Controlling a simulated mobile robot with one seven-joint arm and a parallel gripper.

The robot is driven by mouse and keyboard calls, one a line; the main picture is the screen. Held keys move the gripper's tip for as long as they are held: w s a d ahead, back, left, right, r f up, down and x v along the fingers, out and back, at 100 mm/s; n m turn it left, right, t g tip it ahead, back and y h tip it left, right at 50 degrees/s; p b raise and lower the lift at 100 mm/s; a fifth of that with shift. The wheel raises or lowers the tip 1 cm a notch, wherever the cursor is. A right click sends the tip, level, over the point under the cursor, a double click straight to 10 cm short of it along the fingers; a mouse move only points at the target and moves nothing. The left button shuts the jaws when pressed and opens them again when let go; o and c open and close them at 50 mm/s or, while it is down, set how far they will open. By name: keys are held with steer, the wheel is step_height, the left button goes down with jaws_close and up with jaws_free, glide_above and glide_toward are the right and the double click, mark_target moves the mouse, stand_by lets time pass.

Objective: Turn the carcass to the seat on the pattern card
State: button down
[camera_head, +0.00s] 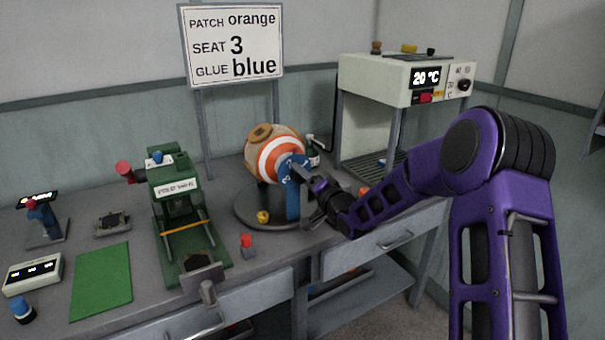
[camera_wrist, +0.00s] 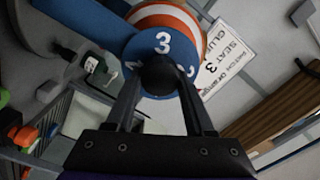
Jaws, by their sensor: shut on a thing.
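The pattern card (camera_head: 232,45) stands at the back and reads patch orange, seat 3, glue blue. The carcass (camera_head: 268,157) is a tan ball with orange and white bands, held on a blue stand (camera_head: 292,203). On its side facing my gripper is a blue numbered dial (camera_wrist: 146,45) with a dark knob (camera_wrist: 160,74) at its centre. In the wrist view, 3 is at the top of the dial, 1 at the left and 2 at the right. My gripper (camera_head: 306,176) is shut on the knob, which shows between the fingertips (camera_wrist: 160,84).
A green press (camera_head: 178,195) stands left of the carcass, with a green mat (camera_head: 102,281) farther left. A white heater box (camera_head: 400,82) reading 20 °C stands at the back right. A small yellow piece (camera_head: 263,217) and a red-topped piece (camera_head: 247,241) sit in front.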

steer(key=m, duration=0.4)
steer(key=m+p, duration=0.1)
steer(key=m, duration=0.3)
steer(key=m+p, duration=0.1)
steer(key=m, duration=0.3)
steer(key=shift+f, duration=0.25)
steer(key=m+b, duration=0.2)
steer(key=m, duration=0.4)
steer(key=shift+f, duration=0.15)
steer(key=m+b, duration=0.1)
steer(key=m, duration=0.4)
steer(key=shift+s+a+b, duration=0.1)
steer(key=shift+a+b, duration=0.1)
steer(key=shift+b, duration=0.2)
steer(key=shift+m, duration=0.4)
steer(key=shift+c, duration=1.3)
jaws_free()
